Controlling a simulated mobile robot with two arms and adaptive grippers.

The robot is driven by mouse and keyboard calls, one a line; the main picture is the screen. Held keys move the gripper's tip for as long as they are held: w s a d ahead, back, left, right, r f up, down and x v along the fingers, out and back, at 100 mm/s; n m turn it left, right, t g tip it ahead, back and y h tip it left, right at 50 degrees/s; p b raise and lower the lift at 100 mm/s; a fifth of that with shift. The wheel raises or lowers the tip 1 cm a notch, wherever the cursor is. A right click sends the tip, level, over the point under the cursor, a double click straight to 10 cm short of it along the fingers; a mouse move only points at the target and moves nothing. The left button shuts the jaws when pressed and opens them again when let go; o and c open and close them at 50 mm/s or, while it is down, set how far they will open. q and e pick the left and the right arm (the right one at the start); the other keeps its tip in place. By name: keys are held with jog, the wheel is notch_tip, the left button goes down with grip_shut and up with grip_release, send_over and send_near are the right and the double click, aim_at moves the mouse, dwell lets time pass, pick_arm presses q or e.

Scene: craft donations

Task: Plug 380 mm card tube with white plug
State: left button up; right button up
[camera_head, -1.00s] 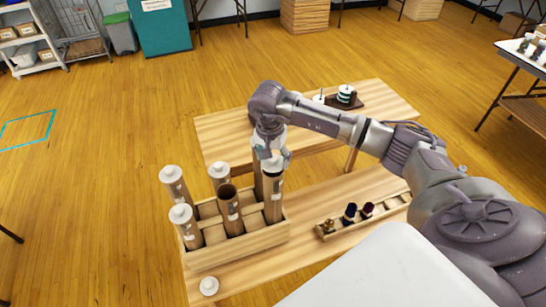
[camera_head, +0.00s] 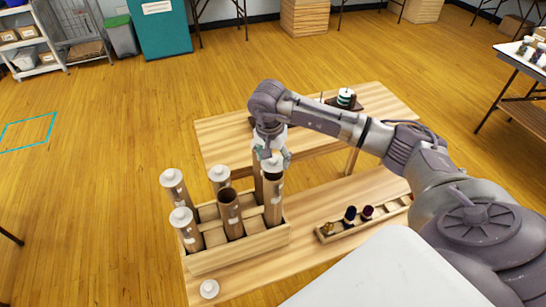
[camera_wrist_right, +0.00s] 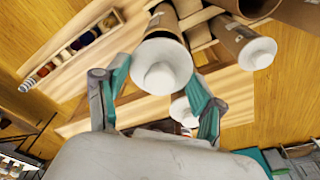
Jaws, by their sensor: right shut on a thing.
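My right gripper (camera_head: 272,157) points down over the right end of the wooden rack, shut on a white plug (camera_wrist_right: 162,68) at the top of a brown card tube (camera_head: 273,195). In the right wrist view the fingers lie on either side of it; I cannot tell how deep it sits. A taller-looking tube (camera_head: 258,182) stands just behind, its top hidden by the gripper. The front middle tube (camera_head: 229,210) is open, with a dark mouth. Several other tubes carry white plugs. A loose white plug (camera_head: 209,289) lies on the table. My left gripper is out of view.
The wooden rack (camera_head: 240,250) holds the tubes upright on the table (camera_head: 310,259). A low tray (camera_head: 337,237) with spools is to its right. A second table (camera_head: 220,130) stands behind, with a dark stand (camera_head: 357,105). The table's front left is mostly clear.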

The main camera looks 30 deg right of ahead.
aim_at(271, 160)
jog(key=shift+f, duration=0.1)
dwell(0.7)
jog(key=o, duration=0.5)
notch_tip(271, 160, up, 11)
jog(key=a+p, duration=0.1)
jog(key=p, duration=0.4)
jog(key=shift+s+p, duration=0.35)
jog(key=shift+p, duration=0.05)
jog(key=shift+a, duration=0.1)
dwell(0.5)
